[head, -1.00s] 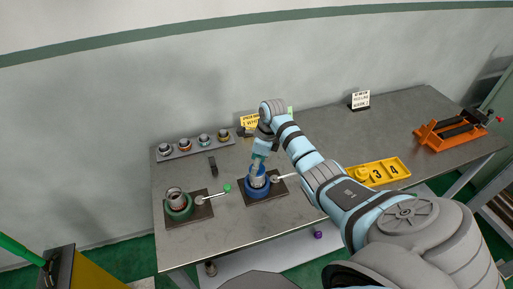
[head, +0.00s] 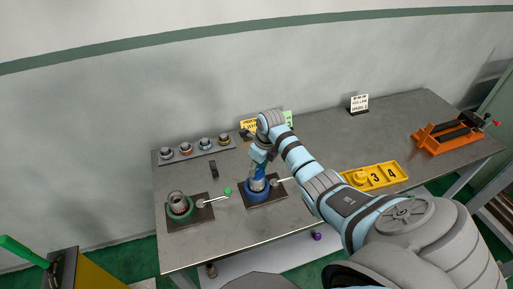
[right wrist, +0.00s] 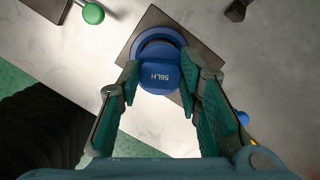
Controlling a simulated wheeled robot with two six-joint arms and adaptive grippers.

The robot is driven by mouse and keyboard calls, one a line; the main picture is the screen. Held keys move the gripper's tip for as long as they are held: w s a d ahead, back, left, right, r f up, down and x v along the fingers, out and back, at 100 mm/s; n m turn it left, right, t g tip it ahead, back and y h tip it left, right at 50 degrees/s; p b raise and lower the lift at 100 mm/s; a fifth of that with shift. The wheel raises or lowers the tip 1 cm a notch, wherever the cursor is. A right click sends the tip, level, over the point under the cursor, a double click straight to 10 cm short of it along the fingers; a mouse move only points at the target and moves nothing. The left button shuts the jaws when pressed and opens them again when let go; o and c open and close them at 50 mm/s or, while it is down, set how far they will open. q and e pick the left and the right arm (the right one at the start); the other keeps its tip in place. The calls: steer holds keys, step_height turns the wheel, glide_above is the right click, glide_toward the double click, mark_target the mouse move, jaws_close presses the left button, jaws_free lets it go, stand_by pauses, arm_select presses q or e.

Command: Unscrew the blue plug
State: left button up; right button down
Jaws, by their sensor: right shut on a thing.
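The blue plug (right wrist: 160,76), with lettering on its face, sits at the mouth of a round blue vise (right wrist: 158,37) on a dark square plate. My right gripper (right wrist: 159,72) has its two green-padded fingers on opposite sides of the plug, shut on it. In the head view the right gripper (head: 258,172) comes down from above onto the blue vise (head: 258,194), and the fingers largely hide the plug there. I cannot tell how deep the plug sits in its pipe. My left gripper is not in view.
A green vise (head: 179,211) holding a pipe stands to the left, with a green-knobbed lever (head: 228,191) between. A grey rack (head: 194,150) with several ringed fittings is at the back. A yellow numbered tray (head: 390,175) and an orange vise (head: 450,136) are on the right.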

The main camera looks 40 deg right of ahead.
steer(key=m, duration=0.4)
steer(key=shift+h, duration=0.4)
steer(key=shift+m, duration=0.7)
steer(key=shift+w+f+m+b, duration=0.1)
steer(key=shift+f+m+b, duration=0.15)
steer(key=shift+m+b, duration=0.55)
steer(key=shift+r+h+b, duration=0.1)
steer(key=shift+h+b, duration=0.2)
steer(key=shift+b, duration=0.1)
steer(key=shift+r, duration=0.2)
steer(key=c, duration=1.2)
jaws_free()
steer(key=shift+f, duration=0.1)
